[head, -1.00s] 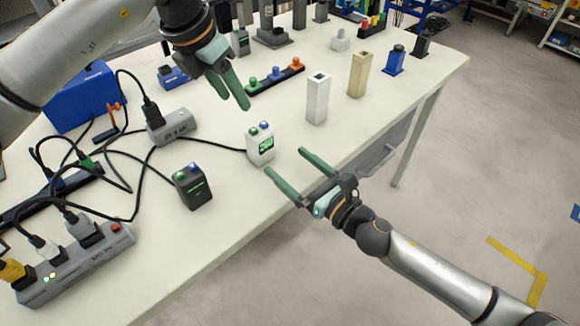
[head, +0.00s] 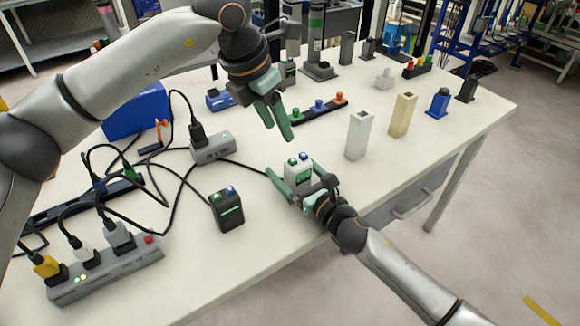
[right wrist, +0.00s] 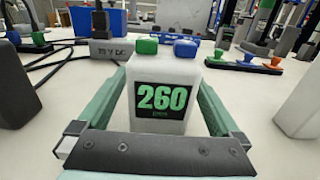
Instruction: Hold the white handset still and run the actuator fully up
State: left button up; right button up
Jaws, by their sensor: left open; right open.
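The white handset (head: 297,173) stands upright on the table near its front edge. It has a green and a blue button on top. In the right wrist view the handset (right wrist: 163,75) shows a dark display with a green 260; the small text below is unclear. My right gripper (head: 291,166) is open, with one finger on each side of the handset; gaps appear between fingers and handset. My left gripper (head: 278,131) is open and empty, above the table behind the handset. I cannot tell which thing is the actuator.
A dark handset (head: 228,210) stands to the left. A grey power box (head: 213,149) and a power strip (head: 105,270) have cables across the left side. White (head: 359,137) and tan (head: 402,117) square posts stand right. A button bar (head: 320,113) lies behind.

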jog(key=shift+w+a, duration=0.15)
jog(key=shift+w, duration=0.05)
jog(key=shift+c, duration=0.4)
pick_arm(q)
jog(key=shift+c, duration=0.2)
pick_arm(e)
jog(key=c, duration=1.5)
pick_arm(q)
grip_shut()
pick_arm(e)
jog(key=shift+o, duration=0.2)
